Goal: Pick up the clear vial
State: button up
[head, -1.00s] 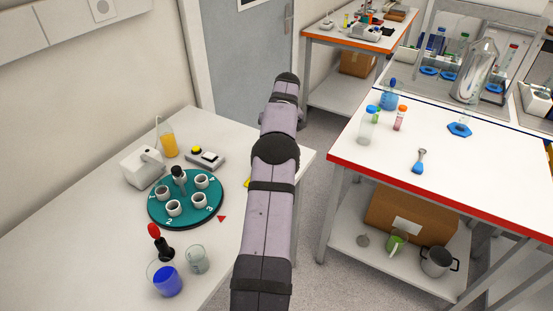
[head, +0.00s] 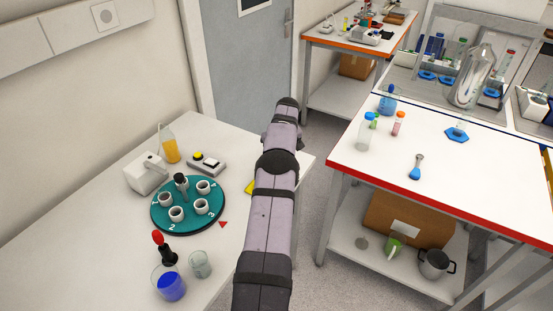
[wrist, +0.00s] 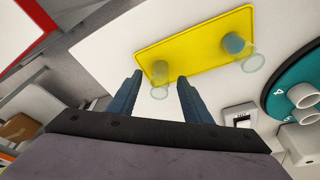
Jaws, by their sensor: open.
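In the wrist view, a clear vial (wrist: 159,72) stands on a yellow mat (wrist: 196,36), near the mat's edge, with the yellow showing through it. My gripper (wrist: 159,79) is open and empty. Its two blue-grey fingers appear on either side of the clear vial in the picture; I cannot tell how far short of it they are. A second vial with blue contents (wrist: 236,44) stands on the same mat to the right. In the head view, my arm hides the vials and most of the mat; only a yellow sliver (head: 249,187) shows.
A green turntable (head: 188,222) with several white cups stands left of my arm. A red-edged table (head: 450,185) is at the right.

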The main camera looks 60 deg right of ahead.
jog(key=shift+x, duration=1.05)
jog(key=shift+c, duration=0.7)
grip_shut()
jog(key=shift+r, duration=0.15)
jog(key=shift+r, duration=0.6)
notch_tip(320, 180, up, 8)
jog(key=shift+f+p, duration=0.15)
jog(key=shift+p, duration=0.15)
jog(key=shift+r+p, duration=0.45)
jog(key=shift+r, duration=0.05)
jog(key=shift+w, duration=0.1)
